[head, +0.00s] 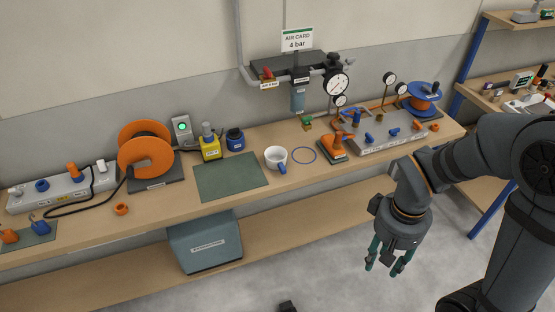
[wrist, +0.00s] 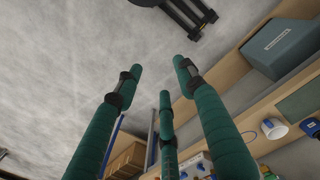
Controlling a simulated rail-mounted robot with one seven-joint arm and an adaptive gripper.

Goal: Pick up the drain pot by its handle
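The drain pot (head: 276,157) is a white cup with a blue handle (head: 282,168) that points toward the front. It stands upright on the upper bench shelf, right of a dark green mat (head: 231,181). The pot also shows at the right of the wrist view (wrist: 274,129). My gripper (head: 386,267) hangs in front of the bench over the floor, to the right of the pot and well apart from it. Its green fingers (wrist: 160,76) are spread, with nothing between them.
A blue ring (head: 303,155) lies just right of the pot. An orange device (head: 332,145) and a grey manifold plate (head: 385,137) are farther right. The air unit (head: 298,92) hangs above and behind. A grey bin (head: 205,245) sits below.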

